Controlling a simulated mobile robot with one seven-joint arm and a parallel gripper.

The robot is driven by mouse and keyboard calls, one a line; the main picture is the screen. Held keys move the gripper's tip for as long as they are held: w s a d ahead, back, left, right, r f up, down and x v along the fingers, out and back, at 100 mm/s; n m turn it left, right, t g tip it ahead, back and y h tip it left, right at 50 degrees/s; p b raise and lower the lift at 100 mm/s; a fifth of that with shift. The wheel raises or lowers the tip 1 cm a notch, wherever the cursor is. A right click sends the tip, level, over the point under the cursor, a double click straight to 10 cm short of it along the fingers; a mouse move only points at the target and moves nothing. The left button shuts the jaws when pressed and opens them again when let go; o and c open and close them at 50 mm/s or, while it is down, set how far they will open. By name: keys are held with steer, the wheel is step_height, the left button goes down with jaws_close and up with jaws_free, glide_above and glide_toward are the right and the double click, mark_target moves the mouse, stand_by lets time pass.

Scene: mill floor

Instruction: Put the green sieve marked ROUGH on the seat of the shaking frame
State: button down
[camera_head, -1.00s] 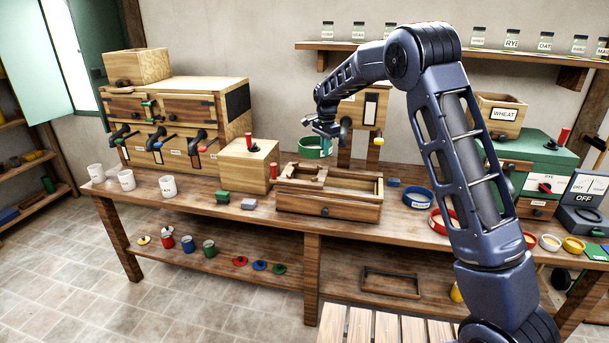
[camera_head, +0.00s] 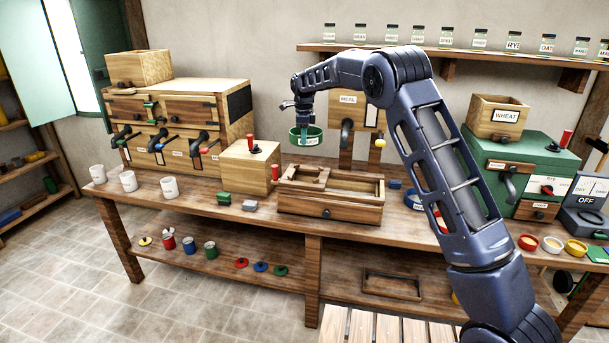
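The green sieve (camera_head: 307,138) is a round green ring with a white label whose word is too small to read. It hangs level under my gripper (camera_head: 305,124), above the back left of the shaking frame, clear of the bench. My gripper appears shut on its rim; the fingertips are small and partly hidden. The shaking frame (camera_head: 330,209) is a wooden box on the middle of the bench, with a light wooden seat at its upper left and an open part at the right. No sieve sits on it.
A wooden box with a red-knobbed lever (camera_head: 250,165) stands close left of the frame. The meal bin (camera_head: 348,108) stands behind it. A blue sieve (camera_head: 413,199) lies to the right, partly behind my arm. White cups (camera_head: 170,187) stand at the left, and a green mill (camera_head: 522,165) at the right.

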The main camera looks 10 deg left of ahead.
step_height(320, 180, down, 16)
steer(key=shift+f, duration=0.1)
stand_by(0.5)
steer(key=c, duration=1.7)
jaws_free()
steer(key=shift+o, duration=0.3)
